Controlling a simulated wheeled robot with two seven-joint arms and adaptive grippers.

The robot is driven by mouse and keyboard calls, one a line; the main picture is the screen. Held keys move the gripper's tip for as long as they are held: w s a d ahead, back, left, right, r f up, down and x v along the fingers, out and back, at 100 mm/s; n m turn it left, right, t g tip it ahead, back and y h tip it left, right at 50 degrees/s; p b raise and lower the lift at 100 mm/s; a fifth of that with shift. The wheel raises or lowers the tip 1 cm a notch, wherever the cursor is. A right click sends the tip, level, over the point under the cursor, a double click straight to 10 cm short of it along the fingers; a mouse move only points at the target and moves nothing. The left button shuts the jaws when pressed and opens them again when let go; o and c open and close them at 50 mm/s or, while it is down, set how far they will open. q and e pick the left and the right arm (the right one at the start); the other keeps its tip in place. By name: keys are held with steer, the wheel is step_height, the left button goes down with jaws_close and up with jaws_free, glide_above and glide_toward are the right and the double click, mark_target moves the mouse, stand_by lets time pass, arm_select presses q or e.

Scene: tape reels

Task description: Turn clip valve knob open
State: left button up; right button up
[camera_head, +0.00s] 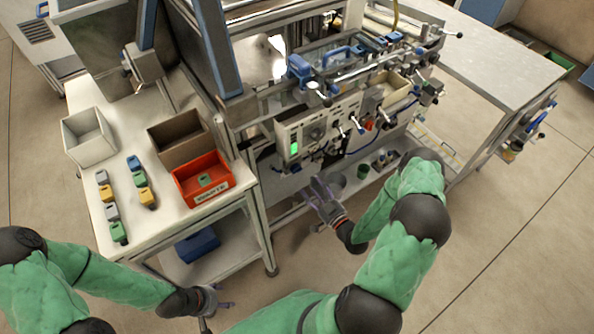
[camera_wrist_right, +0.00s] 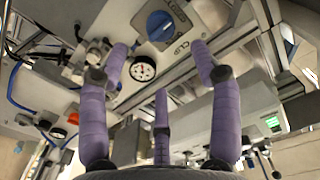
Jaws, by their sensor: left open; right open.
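The blue clip valve knob (camera_wrist_right: 159,25) sits on a pale plate marked "CLIP" in the right wrist view, at the top centre. My right gripper (camera_wrist_right: 158,62) has its purple fingers spread, with the tips below the knob in the picture and apart from it. In the head view my right gripper (camera_head: 320,193) is beside the lower front of the machine (camera_head: 312,128). I cannot make out the clip knob in the head view. My left gripper (camera_head: 216,301) is open and empty near the bottom, away from the machine.
A round pressure gauge (camera_wrist_right: 142,68) sits close to the knob, near the right fingers. A white table (camera_head: 120,237) at the left carries a white bin (camera_head: 87,140), a brown bin (camera_head: 180,140), a red bin (camera_head: 200,181) and several small coloured blocks. Open floor lies in front.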

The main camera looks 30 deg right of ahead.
mark_target(296, 169)
steer(key=w+b, duration=0.2)
steer(key=w, duration=0.7)
steer(key=shift+w+a, duration=0.15)
steer(key=shift+a, duration=0.25)
steer(key=c, duration=1.1)
